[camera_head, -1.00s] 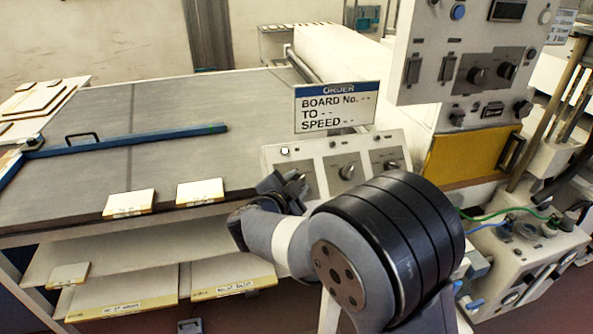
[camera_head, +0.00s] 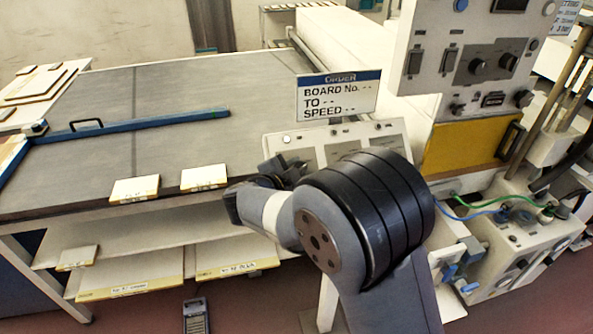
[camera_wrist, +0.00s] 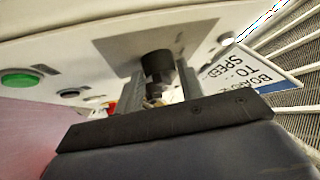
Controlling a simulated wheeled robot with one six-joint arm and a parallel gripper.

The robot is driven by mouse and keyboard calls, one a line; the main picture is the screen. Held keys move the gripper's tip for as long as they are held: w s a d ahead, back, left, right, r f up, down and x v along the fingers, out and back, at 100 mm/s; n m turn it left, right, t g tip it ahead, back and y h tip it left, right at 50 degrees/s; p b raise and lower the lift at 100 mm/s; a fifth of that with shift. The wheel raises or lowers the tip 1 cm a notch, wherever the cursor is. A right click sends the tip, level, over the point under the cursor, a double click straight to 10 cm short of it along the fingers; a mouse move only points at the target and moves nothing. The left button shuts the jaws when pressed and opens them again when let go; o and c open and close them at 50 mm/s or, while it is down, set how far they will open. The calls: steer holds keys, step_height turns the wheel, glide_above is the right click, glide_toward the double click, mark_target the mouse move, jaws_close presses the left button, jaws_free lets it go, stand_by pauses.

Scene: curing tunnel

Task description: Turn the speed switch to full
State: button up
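A sloped pale control panel (camera_head: 394,132) stands under the order sign in the head view; its knobs are hidden behind my arm there. In the wrist view a black rotary knob (camera_wrist: 157,64) sits on a grey plate of the panel. My gripper (camera_wrist: 160,76) is open, with one finger on each side of the knob, close to it; contact cannot be made out. In the head view my gripper (camera_head: 283,170) is at the panel's left part, partly hidden by my wrist. The labels are too small to tell which knob is the speed switch.
A green button (camera_wrist: 22,79) is on the panel in the wrist view. An upright panel (camera_head: 430,28) with other knobs rises at right. A grey table (camera_head: 170,100) with small boards is at left.

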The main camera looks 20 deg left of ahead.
steer(key=o, duration=0.3)
steer(key=shift+o, duration=0.2)
steer(key=b+v, duration=0.2)
steer(key=v, duration=0.8)
steer(key=shift+s, duration=0.4)
steer(key=shift+w, duration=0.1)
steer(key=p+x, duration=0.2)
steer(key=x, duration=0.8)
steer(key=shift+r, duration=0.2)
steer(key=shift+w+f, duration=0.15)
steer(key=shift+w, duration=0.25)
steer(key=shift+f, duration=0.15)
steer(key=shift+s, duration=0.1)
